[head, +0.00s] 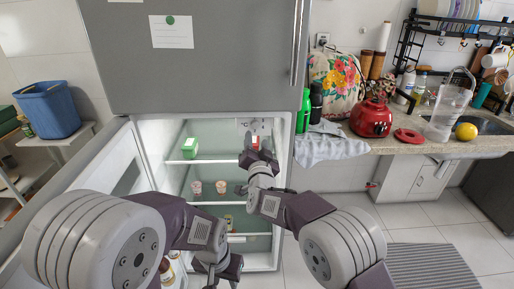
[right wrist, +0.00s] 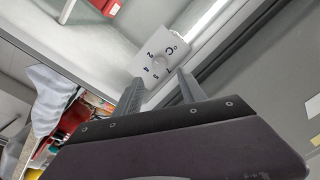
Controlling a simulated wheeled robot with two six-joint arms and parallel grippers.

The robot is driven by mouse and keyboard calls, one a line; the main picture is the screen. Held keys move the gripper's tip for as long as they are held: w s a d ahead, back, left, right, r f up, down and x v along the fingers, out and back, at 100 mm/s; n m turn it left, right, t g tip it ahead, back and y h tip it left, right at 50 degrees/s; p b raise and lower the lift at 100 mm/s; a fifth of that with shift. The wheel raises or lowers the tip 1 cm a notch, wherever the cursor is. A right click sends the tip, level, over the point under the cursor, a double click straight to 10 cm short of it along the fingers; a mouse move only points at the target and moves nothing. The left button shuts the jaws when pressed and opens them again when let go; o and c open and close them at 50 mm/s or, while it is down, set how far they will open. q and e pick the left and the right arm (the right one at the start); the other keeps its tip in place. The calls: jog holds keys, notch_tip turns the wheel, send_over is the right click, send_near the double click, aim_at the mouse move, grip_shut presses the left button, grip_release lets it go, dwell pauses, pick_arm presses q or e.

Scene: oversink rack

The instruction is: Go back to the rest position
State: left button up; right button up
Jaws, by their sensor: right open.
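My right gripper (head: 258,152) reaches into the upper part of the open fridge (head: 146,128). In the right wrist view its two fingers (right wrist: 160,78) are apart with nothing held between them. A white temperature dial (right wrist: 154,64) with numbers and a °C mark lies just beyond the fingertips; I cannot tell whether they touch it. My left gripper (head: 222,272) hangs low in front of the fridge, partly hidden by my own arm, and its fingers are too unclear to read.
A green-and-white box (head: 189,148) stands on the upper fridge shelf, with two small cups (head: 208,187) lower down. The fridge door stands open at left. A counter (head: 390,146) with a red kettle (head: 371,118) and a grey cloth (head: 330,147) is at right.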

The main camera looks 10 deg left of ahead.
jog(key=shift+v, duration=0.8)
jog(key=s+d+f+n+g+h, duration=0.1)
jog(key=s+d+f+g, duration=0.25)
jog(key=d+f, duration=0.5)
jog(key=s+d+f+n+g+h, duration=0.25)
jog(key=d+f+g, duration=0.25)
jog(key=d, duration=0.6)
jog(key=s+d+f+g, duration=0.3)
jog(key=s+d+f, duration=0.3)
jog(key=s+d, duration=0.3)
jog(key=s+d+f+g+h, duration=0.1)
jog(key=s+d+g, duration=0.2)
jog(key=s, duration=0.6)
jog(key=s+d+f+g+h, duration=0.15)
jog(key=s+d, duration=0.25)
jog(key=s, duration=0.4)
notch_tip(320, 180, up, 12)
jog(key=p, duration=1.2)
jog(key=shift+a+f+g, duration=0.2)
jog(key=shift+a+g, duration=0.05)
jog(key=shift+g, duration=0.05)
